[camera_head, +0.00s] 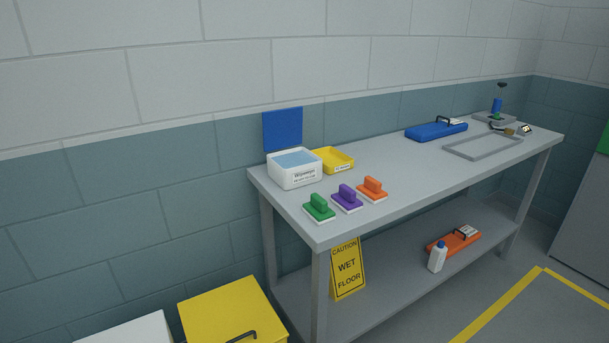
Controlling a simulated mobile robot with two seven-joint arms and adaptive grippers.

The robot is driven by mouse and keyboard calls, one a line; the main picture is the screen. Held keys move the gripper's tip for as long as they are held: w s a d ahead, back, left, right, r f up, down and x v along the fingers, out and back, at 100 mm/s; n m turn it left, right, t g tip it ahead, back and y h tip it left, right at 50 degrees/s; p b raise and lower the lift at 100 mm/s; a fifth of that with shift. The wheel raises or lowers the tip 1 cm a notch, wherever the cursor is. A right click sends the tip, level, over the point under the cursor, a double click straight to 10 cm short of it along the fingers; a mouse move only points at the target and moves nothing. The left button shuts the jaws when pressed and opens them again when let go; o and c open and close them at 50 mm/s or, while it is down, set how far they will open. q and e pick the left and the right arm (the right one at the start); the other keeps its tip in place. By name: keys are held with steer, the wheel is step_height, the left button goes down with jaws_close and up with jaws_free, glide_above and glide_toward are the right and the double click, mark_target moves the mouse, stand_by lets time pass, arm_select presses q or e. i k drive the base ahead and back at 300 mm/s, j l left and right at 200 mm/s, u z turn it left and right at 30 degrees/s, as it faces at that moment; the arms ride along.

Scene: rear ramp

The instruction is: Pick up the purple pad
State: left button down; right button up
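The purple pad (347,199) has a raised purple handle on a pale base. It lies on the grey table (408,170) near its front left edge, between a green pad (319,208) on its left and an orange pad (372,189) on its right. The three pads sit close together in a slanting row. Neither of my grippers shows in the head view.
Behind the pads stand a white tub (295,170) with a raised blue lid and a yellow tray (333,160). A blue case (436,131) and grey frame (483,146) lie farther right. A yellow bin (232,312) and wet-floor sign (347,268) are below.

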mark_target(345, 199)
steer(key=i+l+u, duration=0.15)
steer(key=l+u, duration=0.3)
steer(key=i+l+u, duration=0.1)
steer(key=l+u, duration=0.85)
